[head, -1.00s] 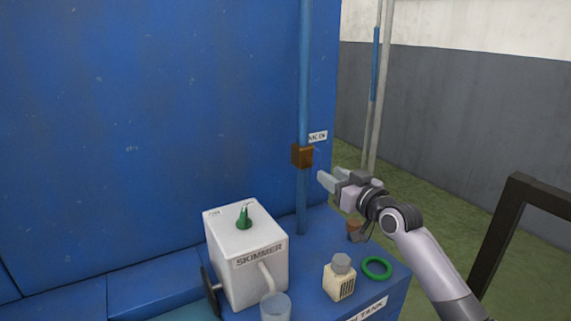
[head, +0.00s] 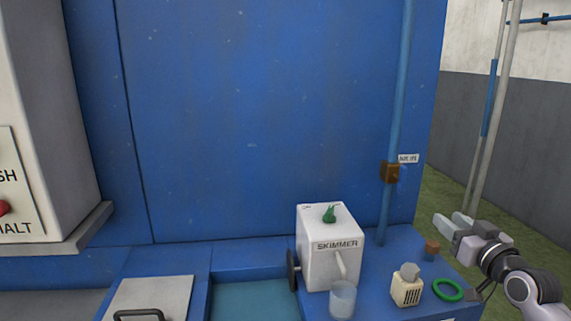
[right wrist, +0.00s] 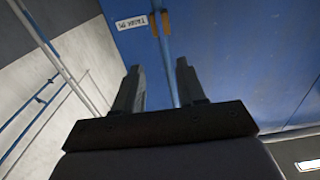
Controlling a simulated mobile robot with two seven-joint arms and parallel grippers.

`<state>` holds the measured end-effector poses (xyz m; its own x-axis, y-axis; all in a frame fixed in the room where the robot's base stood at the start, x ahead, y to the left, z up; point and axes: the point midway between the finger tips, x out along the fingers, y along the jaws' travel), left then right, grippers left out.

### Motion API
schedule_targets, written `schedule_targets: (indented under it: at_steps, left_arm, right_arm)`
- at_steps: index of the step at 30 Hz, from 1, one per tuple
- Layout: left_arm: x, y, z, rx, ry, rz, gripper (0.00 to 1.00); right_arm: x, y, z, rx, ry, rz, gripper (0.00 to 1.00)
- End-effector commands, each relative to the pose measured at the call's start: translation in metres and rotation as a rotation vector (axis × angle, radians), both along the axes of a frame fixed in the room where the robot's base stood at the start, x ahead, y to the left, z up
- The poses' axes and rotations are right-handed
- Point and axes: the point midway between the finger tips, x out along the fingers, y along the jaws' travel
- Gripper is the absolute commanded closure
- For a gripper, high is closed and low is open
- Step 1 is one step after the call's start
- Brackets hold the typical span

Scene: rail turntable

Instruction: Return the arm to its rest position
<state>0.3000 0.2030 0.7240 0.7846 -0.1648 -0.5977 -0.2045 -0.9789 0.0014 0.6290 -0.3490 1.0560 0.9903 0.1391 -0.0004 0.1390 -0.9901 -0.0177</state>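My right gripper (head: 452,222) is at the lower right of the head view, in the air beside the blue pipe (head: 397,110) and its brown block (head: 390,172). In the right wrist view its two fingers (right wrist: 158,88) stand apart with nothing between them. The brown block (right wrist: 160,24) and the blue pipe (right wrist: 168,65) show beyond the fingertips, apart from them. My left gripper is in neither view.
The white skimmer box (head: 322,262) stands on the blue ledge, with a clear cup (head: 342,300) in front. A small cream bottle (head: 406,290), a green ring (head: 448,290) and a brown cork-like piece (head: 432,247) lie near my right arm. A lidded hatch (head: 150,295) is at lower left.

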Motion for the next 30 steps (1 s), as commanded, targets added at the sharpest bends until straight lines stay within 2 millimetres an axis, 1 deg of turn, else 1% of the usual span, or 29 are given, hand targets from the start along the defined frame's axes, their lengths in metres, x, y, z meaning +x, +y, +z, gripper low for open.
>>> schedule_targets:
  at_steps: [1, 3, 5, 6, 8, 9, 11, 12, 14, 15, 17, 18, 20, 21, 24, 27, 30]
  left_arm:
    - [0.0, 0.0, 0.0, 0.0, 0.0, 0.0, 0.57]
    - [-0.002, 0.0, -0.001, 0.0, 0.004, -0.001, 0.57]
    - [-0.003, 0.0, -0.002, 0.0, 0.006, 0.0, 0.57]
    - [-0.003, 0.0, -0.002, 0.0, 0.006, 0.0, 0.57]
    - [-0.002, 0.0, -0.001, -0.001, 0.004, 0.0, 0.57]
    - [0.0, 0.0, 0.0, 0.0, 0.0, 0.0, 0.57]
    - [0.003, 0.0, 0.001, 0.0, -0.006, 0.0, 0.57]
    - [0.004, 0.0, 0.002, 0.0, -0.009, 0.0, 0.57]
    - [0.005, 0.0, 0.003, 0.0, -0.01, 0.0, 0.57]
    - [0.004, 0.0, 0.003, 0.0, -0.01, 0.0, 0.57]
    - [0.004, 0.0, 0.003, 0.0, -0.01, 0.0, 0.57]
    - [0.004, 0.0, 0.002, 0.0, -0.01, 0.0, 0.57]
    - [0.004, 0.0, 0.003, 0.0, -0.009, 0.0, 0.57]
    - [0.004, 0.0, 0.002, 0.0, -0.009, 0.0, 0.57]
    - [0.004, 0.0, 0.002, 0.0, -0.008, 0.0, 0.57]
    - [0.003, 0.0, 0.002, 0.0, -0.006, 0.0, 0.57]
    - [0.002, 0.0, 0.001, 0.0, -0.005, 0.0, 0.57]
  right_arm:
    - [0.0, 0.0, 0.0, 0.0, 0.0, 0.0, 0.6]
    - [-0.012, 0.013, -0.039, -0.011, 0.055, 0.007, 0.6]
    - [-0.022, 0.021, -0.064, -0.021, 0.09, 0.011, 0.6]
    - [-0.03, 0.027, -0.081, -0.028, 0.114, 0.012, 0.6]
    - [-0.043, 0.037, -0.107, -0.038, 0.152, 0.018, 0.6]
    - [-0.054, 0.043, -0.125, -0.045, 0.178, 0.02, 0.6]
    - [-0.072, 0.053, -0.153, -0.054, 0.219, 0.026, 0.6]
    - [-0.086, 0.06, -0.171, -0.062, 0.248, 0.03, 0.6]
    - [-0.108, 0.071, -0.198, -0.071, 0.293, 0.035, 0.6]
    - [-0.125, 0.079, -0.215, -0.078, 0.323, 0.04, 0.6]
    - [-0.15, 0.089, -0.239, -0.085, 0.367, 0.046, 0.6]
    - [-0.167, 0.096, -0.252, -0.091, 0.393, 0.049, 0.6]
    - [-0.195, 0.106, -0.272, -0.098, 0.437, 0.054, 0.6]
    - [-0.213, 0.113, -0.284, -0.101, 0.463, 0.057, 0.6]
    - [-0.256, 0.126, -0.306, -0.109, 0.526, 0.062, 0.6]
    - [-0.29, 0.136, -0.32, -0.117, 0.572, 0.067, 0.6]
    - [-0.313, 0.143, -0.327, -0.121, 0.604, 0.069, 0.6]
